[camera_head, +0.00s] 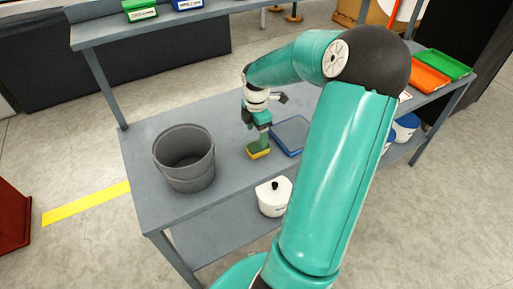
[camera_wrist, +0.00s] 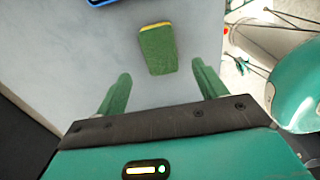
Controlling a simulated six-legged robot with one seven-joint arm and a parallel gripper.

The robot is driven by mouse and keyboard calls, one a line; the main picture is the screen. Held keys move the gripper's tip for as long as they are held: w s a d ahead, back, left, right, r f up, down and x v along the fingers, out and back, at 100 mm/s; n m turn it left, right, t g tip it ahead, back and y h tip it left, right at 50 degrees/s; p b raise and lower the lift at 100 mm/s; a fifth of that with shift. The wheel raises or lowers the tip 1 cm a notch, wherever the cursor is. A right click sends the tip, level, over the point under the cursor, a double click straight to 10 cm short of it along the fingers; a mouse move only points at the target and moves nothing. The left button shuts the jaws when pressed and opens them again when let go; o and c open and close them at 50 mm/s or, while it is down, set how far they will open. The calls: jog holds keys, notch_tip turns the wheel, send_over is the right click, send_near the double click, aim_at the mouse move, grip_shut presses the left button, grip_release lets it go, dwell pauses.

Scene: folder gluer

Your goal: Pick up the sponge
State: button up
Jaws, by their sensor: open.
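The green and yellow sponge (camera_head: 260,154) lies on the grey workbench, between the bucket and the blue tray. My gripper (camera_head: 259,138) points down just over it and hides part of it in the head view. In the wrist view the sponge (camera_wrist: 158,52) shows its green top and a thin yellow edge. It lies beyond the fingertips and roughly centred between them. My gripper (camera_wrist: 160,82) is open, with its two green fingers apart and nothing between them. I cannot tell the exact height gap.
A grey bucket (camera_head: 184,158) stands left of the sponge. A blue tray (camera_head: 292,134) lies close on its right. Orange (camera_head: 430,79) and green (camera_head: 443,64) trays sit at the far right. A white lidded pot (camera_head: 273,197) stands on the lower shelf. A raised shelf (camera_head: 170,25) runs behind.

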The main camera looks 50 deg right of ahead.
aim_at(257, 145)
jog(key=shift+s+a+f, duration=0.1)
jog(key=shift+s+f, duration=0.05)
jog(key=shift+f, duration=0.75)
notch_tip(257, 145, down, 5)
jog(key=shift+f, duration=0.2)
jog(key=c, duration=1.1)
